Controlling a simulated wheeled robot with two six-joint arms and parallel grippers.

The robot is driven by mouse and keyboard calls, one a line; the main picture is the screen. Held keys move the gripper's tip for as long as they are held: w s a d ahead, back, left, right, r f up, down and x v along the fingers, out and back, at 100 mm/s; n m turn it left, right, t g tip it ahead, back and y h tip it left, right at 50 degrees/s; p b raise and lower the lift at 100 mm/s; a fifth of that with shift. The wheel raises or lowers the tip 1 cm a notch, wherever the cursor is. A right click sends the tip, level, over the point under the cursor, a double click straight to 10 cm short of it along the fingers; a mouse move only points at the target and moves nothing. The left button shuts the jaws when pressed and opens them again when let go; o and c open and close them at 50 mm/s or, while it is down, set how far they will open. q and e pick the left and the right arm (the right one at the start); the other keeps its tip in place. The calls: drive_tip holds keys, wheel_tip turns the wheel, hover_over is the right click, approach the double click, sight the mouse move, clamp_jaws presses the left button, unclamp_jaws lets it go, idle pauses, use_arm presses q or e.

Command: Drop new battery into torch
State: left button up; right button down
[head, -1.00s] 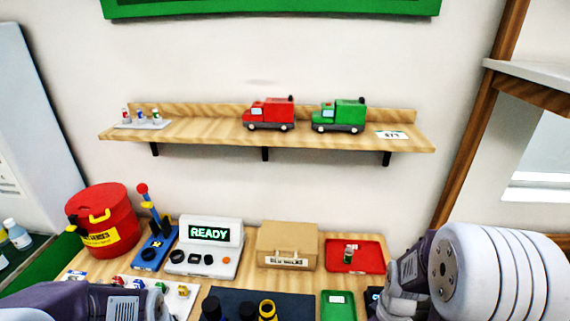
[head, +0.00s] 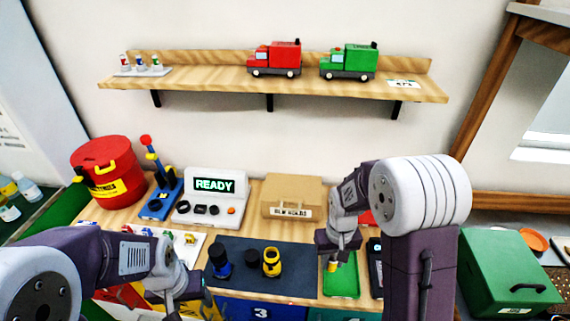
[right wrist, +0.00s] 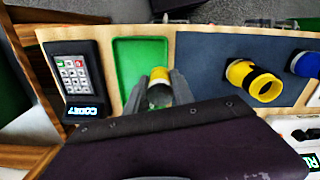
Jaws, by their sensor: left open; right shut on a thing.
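My right gripper (right wrist: 160,84) is shut on a battery (right wrist: 159,97), a short cylinder with a yellow band, at the green tray (right wrist: 128,58). Whether the battery touches the tray I cannot tell. The same battery shows small below the gripper in the head view (head: 333,267). A yellow and black torch tube (head: 271,263) stands on the dark mat, left of my right gripper. In the right wrist view its yellow open end (right wrist: 262,85) shows. My left gripper (head: 203,303) is open and empty, low in front of the mat.
A keypad (right wrist: 76,75) lies beside the green tray. A cardboard box (head: 291,194) and a READY console (head: 213,197) stand behind.

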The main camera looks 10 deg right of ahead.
drive_tip(key=shift+s+n, duration=0.3)
drive_tip(key=shift+n, duration=0.4)
drive_tip(key=s+d+r+n+b, duration=0.3)
drive_tip(key=s+d+r, duration=0.1)
drive_tip(key=s+d, duration=0.6)
hover_over(341, 277)
wheel_tip(341, 277, down, 7)
drive_tip(key=shift+a, duration=0.1)
drive_tip(key=shift+s+f, duration=0.1)
drive_tip(key=shift+f, duration=0.25)
wheel_tip(341, 277, down, 3)
drive_tip(key=shift+r, duration=0.15)
drive_tip(key=shift+f, duration=0.35)
